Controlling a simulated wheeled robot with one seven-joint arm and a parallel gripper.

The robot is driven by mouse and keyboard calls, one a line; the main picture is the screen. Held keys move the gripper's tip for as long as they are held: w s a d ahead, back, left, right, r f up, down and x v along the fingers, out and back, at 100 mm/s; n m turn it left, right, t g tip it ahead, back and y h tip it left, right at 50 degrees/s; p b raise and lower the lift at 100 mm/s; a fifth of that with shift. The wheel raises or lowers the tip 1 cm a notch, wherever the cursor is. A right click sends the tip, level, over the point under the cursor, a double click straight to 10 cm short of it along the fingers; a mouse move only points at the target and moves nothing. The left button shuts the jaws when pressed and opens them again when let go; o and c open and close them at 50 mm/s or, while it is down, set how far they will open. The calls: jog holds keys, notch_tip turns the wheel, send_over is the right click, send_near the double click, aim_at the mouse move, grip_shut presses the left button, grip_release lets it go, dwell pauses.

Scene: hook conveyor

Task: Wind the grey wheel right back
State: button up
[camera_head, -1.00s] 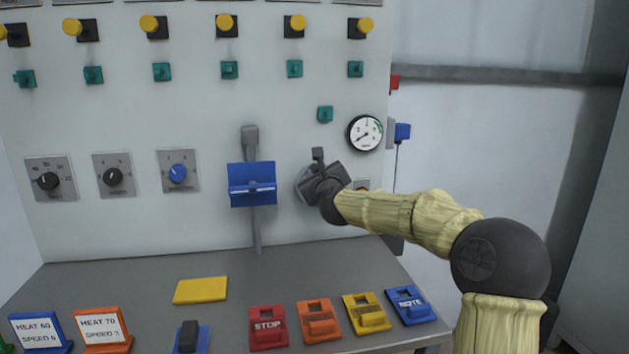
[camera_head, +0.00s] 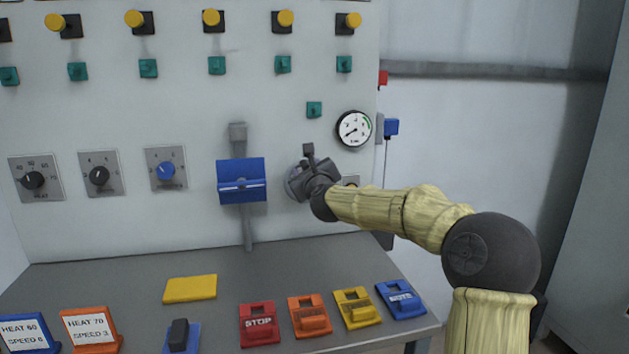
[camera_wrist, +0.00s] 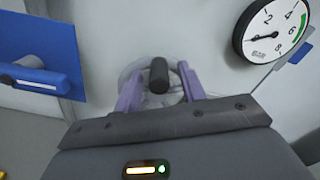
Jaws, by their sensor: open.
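The grey wheel (camera_head: 295,182) is on the panel right of the blue plate, mostly hidden behind my gripper in the head view. In the wrist view the pale grey wheel (camera_wrist: 137,84) shows behind my fingers, with a dark upright knob (camera_wrist: 159,76) in front of it. My gripper (camera_head: 308,176) is at the wheel. In the wrist view its two purple fingers (camera_wrist: 157,88) are open, one on each side of the knob, with small gaps visible.
A round pressure gauge (camera_head: 354,129) is up and right of the wheel. The blue plate (camera_head: 242,180) with its lever is close on the left. Below, a grey desk (camera_head: 230,270) carries colored switches, including a red STOP one (camera_head: 259,323).

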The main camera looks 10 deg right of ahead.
jog(key=s+p, duration=0.2)
jog(key=s, duration=1.5)
dwell(0.3)
jog(key=shift+d+f, duration=0.1)
dwell(1.4)
